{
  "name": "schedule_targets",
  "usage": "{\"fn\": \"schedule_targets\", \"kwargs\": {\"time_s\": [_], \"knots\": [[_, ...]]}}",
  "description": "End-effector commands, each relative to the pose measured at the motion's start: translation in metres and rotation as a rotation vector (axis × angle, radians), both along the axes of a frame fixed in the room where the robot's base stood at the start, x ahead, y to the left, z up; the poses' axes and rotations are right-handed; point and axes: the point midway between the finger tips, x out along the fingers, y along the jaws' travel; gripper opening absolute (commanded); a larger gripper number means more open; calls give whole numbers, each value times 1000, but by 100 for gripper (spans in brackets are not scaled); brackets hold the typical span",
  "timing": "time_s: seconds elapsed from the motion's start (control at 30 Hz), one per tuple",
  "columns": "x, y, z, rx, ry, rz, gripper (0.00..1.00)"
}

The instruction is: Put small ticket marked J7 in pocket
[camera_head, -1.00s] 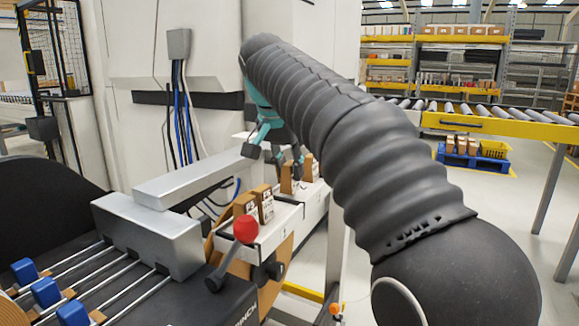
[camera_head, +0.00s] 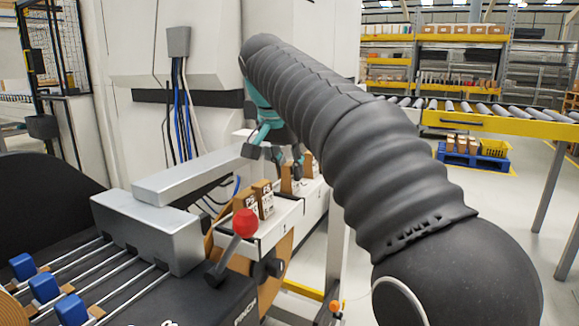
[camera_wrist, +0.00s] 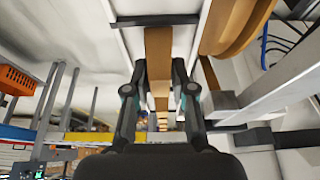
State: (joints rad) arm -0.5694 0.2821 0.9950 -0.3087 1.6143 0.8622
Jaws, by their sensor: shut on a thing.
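My gripper (camera_head: 272,150) is at the far end of the white ledge (camera_head: 278,226), partly hidden by my dark arm in the head view. In the wrist view my gripper (camera_wrist: 159,68) has its two fingers closed on either side of a small brown ticket (camera_wrist: 158,45). No marking on it is readable from here. Brown tickets with white printed labels (camera_head: 265,199) stand upright on the ledge nearer the camera, and another brown piece (camera_head: 287,180) stands close below the gripper. I cannot tell which opening is the pocket.
A red-knobbed lever (camera_head: 245,223) stands in front of the ledge. A grey metal block with a long bar (camera_head: 150,230) lies to the left. Cables (camera_head: 182,115) hang on the white machine behind. A roller conveyor (camera_head: 490,118) and shelves are at the right, beyond open floor.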

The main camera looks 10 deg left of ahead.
Motion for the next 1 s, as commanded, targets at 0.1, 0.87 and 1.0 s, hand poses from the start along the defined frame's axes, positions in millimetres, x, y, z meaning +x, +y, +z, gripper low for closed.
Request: {"fn": "schedule_targets", "kwargs": {"time_s": [0.1,0.87,1.0], "knots": [[0,0,-3,0,0,0,3],[-10,4,23,3,-4,1,54],[-16,7,41,2,-3,1,54]]}}
